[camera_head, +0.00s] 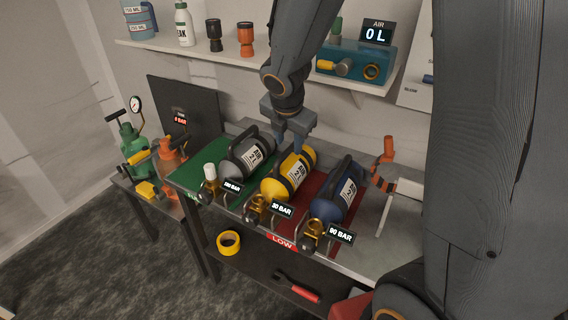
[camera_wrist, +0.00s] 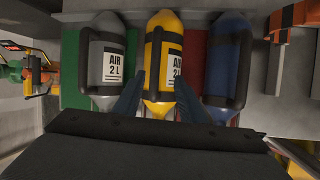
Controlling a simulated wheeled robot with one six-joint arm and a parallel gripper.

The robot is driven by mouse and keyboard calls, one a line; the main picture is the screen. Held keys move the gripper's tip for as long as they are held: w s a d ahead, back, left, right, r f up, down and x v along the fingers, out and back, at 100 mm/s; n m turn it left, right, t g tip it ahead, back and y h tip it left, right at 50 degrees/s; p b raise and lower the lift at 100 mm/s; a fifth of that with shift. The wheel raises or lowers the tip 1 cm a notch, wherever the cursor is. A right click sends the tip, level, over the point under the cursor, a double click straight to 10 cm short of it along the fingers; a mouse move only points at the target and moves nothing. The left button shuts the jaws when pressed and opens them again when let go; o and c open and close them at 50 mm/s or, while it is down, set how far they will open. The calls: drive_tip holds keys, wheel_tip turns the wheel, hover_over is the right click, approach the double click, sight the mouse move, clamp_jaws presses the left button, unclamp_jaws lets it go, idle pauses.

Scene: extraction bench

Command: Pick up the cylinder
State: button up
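Three cylinders lie side by side on the bench, each with a black carry handle and a brass valve. The grey one's tag is too small to read surely. My gripper (camera_head: 290,140) is over the far part of the yellow cylinder. In the wrist view, its two fingers (camera_wrist: 158,90) are apart, one toward each side of the yellow cylinder (camera_wrist: 160,30). Whether they touch it is unclear. The grey (camera_wrist: 104,60) and blue (camera_wrist: 228,60) cylinders flank it.
A green mat (camera_head: 193,173) lies at the left and a red LOW zone (camera_head: 282,243) under the middle. A shelf (camera_head: 200,49) with bottles and an AIR 0 L unit (camera_head: 352,66) hangs behind. An orange clamp-like tool (camera_head: 387,160) stands right of the blue cylinder.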

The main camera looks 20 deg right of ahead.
sight(287, 150)
drive_tip(key=shift+n, duration=0.4)
drive_tip(key=shift+w+a+b+x, duration=0.15)
drive_tip(key=shift+b+x, duration=0.25)
drive_tip(key=shift+x, duration=0.9)
drive_tip(key=shift+w+b+x, duration=0.15)
drive_tip(key=shift+b+x, duration=0.2)
drive_tip(key=shift+x, duration=0.95)
drive_tip(key=shift+w+a+b+x, duration=0.15)
drive_tip(key=shift+b+x, duration=0.25)
drive_tip(key=shift+x, duration=0.9)
drive_tip(key=shift+f, duration=0.1)
clamp_jaws()
drive_tip(key=shift+d, duration=0.1)
